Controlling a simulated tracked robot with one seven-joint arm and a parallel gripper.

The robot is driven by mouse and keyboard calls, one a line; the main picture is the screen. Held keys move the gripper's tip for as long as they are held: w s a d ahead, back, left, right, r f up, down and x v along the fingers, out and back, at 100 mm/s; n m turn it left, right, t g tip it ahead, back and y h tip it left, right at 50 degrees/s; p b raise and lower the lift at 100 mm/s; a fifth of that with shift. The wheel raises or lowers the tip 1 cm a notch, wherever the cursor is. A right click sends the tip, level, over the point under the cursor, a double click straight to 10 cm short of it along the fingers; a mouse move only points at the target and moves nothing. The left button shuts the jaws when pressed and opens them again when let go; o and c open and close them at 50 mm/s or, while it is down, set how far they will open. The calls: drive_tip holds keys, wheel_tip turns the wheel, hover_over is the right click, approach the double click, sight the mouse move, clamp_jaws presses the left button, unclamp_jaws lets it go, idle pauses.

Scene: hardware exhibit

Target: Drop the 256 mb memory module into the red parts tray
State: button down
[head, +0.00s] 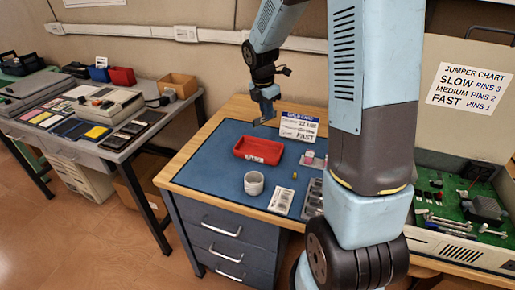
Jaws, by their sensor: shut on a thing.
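The red parts tray (259,149) sits on the blue mat toward the back of the wooden desk, with a small white label on its front. My gripper (264,120) is above and behind the tray's rear edge, apart from it. It is shut on a small, thin, dark piece that looks like a memory module; its marking is too small to read. The tray's inside looks empty from here.
A grey cup (254,184), a small printed sheet (283,202) and a grey sorting tray (314,196) stand in front of the tray. A sign (298,127) stands behind right. An open computer case (460,215) is at right. The mat's left side (213,165) is clear.

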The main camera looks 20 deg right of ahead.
drive_tip(key=shift+a+f, duration=0.25)
drive_tip(key=shift+f, duration=1.2)
drive_tip(key=shift+a+f, duration=0.2)
drive_tip(key=shift+f, duration=1.25)
drive_tip(key=c, duration=1.2)
unclamp_jaws()
drive_tip(key=shift+r, duration=0.1)
wheel_tip(320, 180, up, 13)
hover_over(264, 122)
drive_tip(key=a, duration=0.2)
drive_tip(key=shift+w+d+r, duration=0.1)
drive_tip(key=shift+d+r, duration=0.1)
